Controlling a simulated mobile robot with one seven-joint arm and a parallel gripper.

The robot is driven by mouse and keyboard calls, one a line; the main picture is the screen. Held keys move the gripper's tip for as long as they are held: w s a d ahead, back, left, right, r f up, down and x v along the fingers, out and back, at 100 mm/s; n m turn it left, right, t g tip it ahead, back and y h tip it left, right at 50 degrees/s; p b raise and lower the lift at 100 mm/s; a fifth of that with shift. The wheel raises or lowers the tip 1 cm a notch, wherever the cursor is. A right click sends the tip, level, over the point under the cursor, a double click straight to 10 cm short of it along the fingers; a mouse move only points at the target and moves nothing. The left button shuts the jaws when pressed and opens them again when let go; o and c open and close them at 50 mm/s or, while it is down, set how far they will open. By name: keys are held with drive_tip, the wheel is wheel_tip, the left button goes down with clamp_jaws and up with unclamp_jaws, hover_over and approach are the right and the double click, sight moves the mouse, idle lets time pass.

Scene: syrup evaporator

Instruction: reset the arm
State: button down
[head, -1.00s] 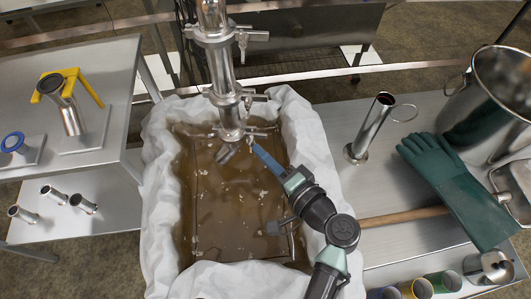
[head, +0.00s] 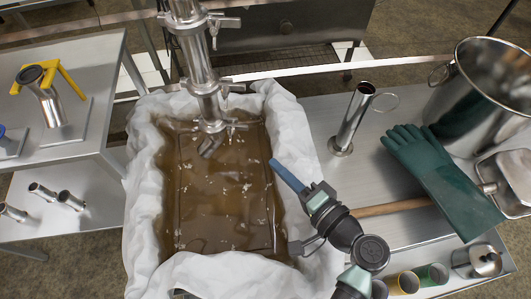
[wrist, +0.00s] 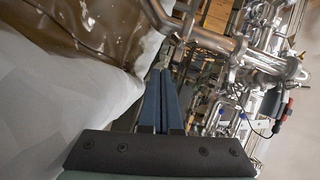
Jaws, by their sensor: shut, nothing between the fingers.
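My gripper (head: 273,163) has long blue fingers that are closed together, with nothing between them. In the head view it is over the right edge of the cloth-lined tank, pointing up and left. In the wrist view the shut fingers (wrist: 162,75) point away past the white cloth on the left. My arm comes in from the lower right of the head view.
A cloth-lined tank (head: 140,240) of brown liquid fills the middle, under a steel pipe (head: 200,70). To its right stand a steel cup (head: 352,118), a green glove (head: 440,175), a wooden handle (head: 390,206) and a large pot (head: 450,105).

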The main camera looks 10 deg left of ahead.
drive_tip(key=w+d+r+n+t+h, duration=0.1)
drive_tip(key=w+d+r+n+h, duration=0.1)
drive_tip(key=w+r, duration=0.35)
drive_tip(key=w+d+r+n+t+h, duration=0.1)
drive_tip(key=w+d+r+n+h, duration=0.1)
drive_tip(key=r, duration=0.6)
wheel_tip(320, 180, up, 18)
drive_tip(key=w+n+t+h, duration=0.2)
drive_tip(key=t+h, duration=0.2)
drive_tip(key=t, duration=0.1)
drive_tip(key=s+a+r+t+h+p, duration=0.15)
drive_tip(key=s+r+t, duration=0.45)
drive_tip(key=r, duration=0.8)
drive_tip(key=s+a+r+t+h, duration=0.1)
drive_tip(key=s+r+t+h, duration=0.15)
drive_tip(key=s+r, duration=0.8)
wheel_tip(320, 180, up, 15)
drive_tip(key=w+p, duration=0.3)
drive_tip(key=p, duration=1)
drive_tip(key=shift+n+t, duration=0.35)
drive_tip(key=shift+n, duration=0.05)
drive_tip(key=shift+a, duration=0.1)
